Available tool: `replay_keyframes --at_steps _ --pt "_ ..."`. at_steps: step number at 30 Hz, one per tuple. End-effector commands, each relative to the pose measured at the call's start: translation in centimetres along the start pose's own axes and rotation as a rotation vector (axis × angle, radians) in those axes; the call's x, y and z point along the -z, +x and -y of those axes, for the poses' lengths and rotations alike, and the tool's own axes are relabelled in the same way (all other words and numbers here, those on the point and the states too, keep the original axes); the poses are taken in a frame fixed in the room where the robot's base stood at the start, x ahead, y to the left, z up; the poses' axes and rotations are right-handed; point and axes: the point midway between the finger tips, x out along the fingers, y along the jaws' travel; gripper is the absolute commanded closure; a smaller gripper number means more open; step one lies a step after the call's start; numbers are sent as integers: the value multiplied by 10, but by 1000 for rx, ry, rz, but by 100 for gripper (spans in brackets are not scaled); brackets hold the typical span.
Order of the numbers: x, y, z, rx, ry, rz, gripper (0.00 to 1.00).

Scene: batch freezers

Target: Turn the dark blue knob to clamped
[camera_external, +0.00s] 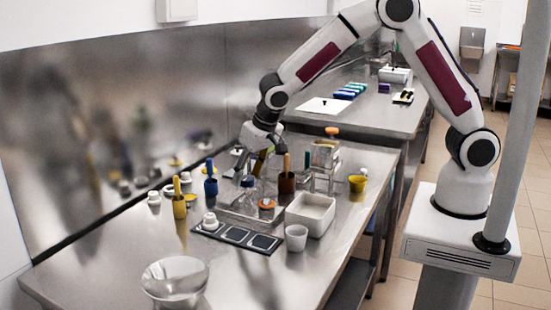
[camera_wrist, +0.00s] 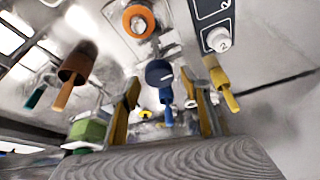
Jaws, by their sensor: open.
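The dark blue knob (camera_wrist: 158,72) shows in the wrist view as a round cap with a white mark, ahead of and between my fingers. In the external view the dark blue knob (camera_external: 248,181) is small, just below my gripper (camera_external: 248,165), on the bench near the clear tray. My gripper (camera_wrist: 166,112) is open, with one yellowish finger on each side in the wrist view. The fingers look apart from the knob. I cannot read any clamped label or the knob's exact setting.
An orange knob (camera_external: 267,204) stands in front of the dark blue one. A brown cup (camera_external: 286,183), blue cup (camera_external: 210,187) and yellow cup (camera_external: 179,208) with upright handles stand around it. A white bin (camera_external: 311,215) and a dark panel (camera_external: 237,236) lie nearer the front.

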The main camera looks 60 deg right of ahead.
Motion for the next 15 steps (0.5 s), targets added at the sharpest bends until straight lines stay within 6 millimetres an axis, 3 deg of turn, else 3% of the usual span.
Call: replay_keyframes --at_steps 11,12,15 --pt "0 4 0 0 -1 0 53" --pt "0 4 0 0 -1 0 56" --pt "0 4 0 0 -1 0 82"
